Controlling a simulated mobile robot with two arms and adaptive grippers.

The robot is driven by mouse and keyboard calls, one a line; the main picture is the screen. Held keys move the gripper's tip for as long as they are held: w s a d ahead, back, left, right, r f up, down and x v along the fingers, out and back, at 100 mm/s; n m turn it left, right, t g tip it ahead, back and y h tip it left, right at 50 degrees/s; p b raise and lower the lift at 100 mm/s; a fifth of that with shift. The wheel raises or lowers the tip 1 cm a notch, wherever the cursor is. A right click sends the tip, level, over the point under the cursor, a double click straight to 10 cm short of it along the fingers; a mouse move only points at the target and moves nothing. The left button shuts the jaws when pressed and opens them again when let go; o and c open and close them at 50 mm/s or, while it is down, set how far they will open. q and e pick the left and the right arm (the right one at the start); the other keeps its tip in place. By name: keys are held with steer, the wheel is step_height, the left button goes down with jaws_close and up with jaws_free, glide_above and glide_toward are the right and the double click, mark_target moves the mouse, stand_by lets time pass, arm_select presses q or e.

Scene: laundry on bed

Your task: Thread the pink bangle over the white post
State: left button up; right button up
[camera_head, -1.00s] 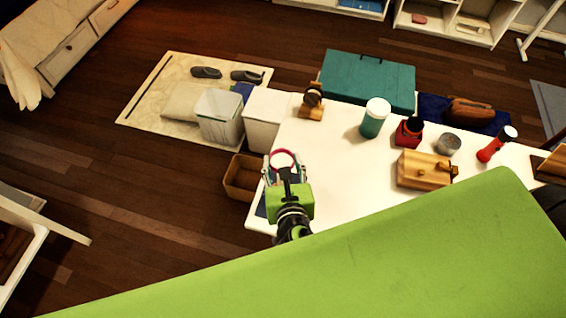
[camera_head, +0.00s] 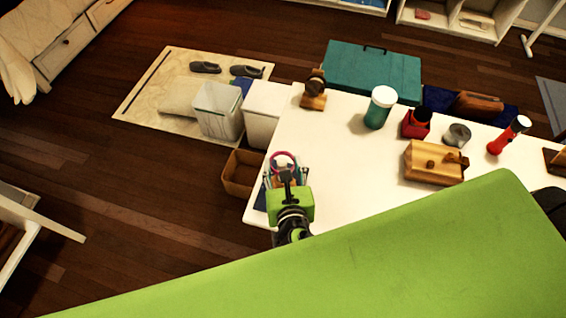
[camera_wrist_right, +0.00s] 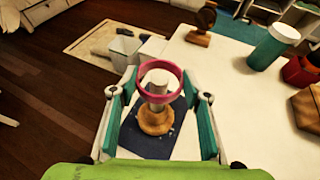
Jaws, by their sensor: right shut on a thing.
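The pink bangle (camera_wrist_right: 145,93) is held between the fingertips of my right gripper (camera_wrist_right: 160,80). In the head view the bangle (camera_head: 284,152) shows as a ring above the table's near left corner. The white post (camera_wrist_right: 157,88) stands upright on a round wooden base (camera_wrist_right: 155,119), between and beyond the fingers. The post's top shows through the bangle's opening, and the bangle's near rim crosses in front of the post. I cannot tell whether the bangle is around the post or still above its tip. My left gripper is not in view.
The post's base stands on a dark blue mat (camera_wrist_right: 150,143) on the white table (camera_head: 335,160). A wooden box (camera_head: 432,165), a green-and-white jar (camera_head: 379,112) and a red torch (camera_head: 505,138) stand to the right. The table between them and my gripper is clear.

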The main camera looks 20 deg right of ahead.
steer(key=shift+f, duration=0.4)
steer(key=o, duration=1)
steer(key=shift+c, duration=0.2)
steer(key=v, duration=1.2)
